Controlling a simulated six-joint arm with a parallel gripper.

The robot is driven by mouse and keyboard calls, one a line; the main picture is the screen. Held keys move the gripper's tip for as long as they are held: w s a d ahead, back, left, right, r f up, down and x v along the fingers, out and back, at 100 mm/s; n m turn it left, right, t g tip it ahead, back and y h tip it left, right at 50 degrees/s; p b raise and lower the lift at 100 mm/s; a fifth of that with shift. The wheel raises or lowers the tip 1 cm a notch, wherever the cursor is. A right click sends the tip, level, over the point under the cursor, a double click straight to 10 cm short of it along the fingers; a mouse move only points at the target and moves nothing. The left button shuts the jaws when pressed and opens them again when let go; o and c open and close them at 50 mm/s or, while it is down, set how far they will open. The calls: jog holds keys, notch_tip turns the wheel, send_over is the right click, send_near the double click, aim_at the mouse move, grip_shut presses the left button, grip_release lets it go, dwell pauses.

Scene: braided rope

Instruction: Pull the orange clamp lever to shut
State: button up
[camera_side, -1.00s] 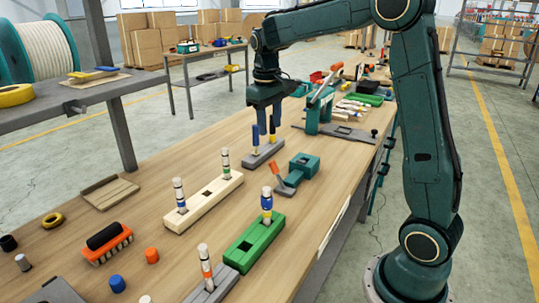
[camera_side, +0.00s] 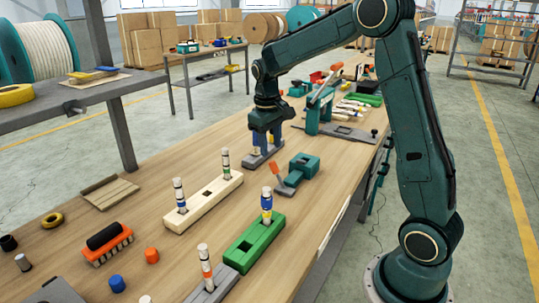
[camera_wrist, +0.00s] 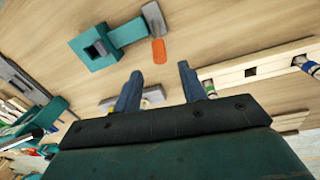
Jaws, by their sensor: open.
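The clamp has a teal body (camera_side: 304,163) and a grey base, and stands on the bench in the side view. Its orange lever (camera_side: 276,172) sticks up at a tilt at the near left end. In the wrist view the clamp body (camera_wrist: 94,47) is at upper left and the orange lever (camera_wrist: 159,50) is just beyond my fingertips. My gripper (camera_side: 265,148) points down over a grey block (camera_side: 255,162), behind and left of the clamp. Its two blue fingers (camera_wrist: 160,72) are apart, and it is not touching the lever. The block's pegs are mostly hidden by the gripper.
A cream block (camera_side: 205,203) with banded pegs lies left of the clamp, and a green block (camera_side: 254,245) with a peg lies nearer. A teal fixture (camera_side: 318,112) with a long handle stands behind.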

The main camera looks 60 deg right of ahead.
aim_at(272, 164)
jog(key=f, duration=0.7)
jog(key=shift+d+f, duration=0.25)
jog(key=shift+d, duration=0.1)
grip_shut()
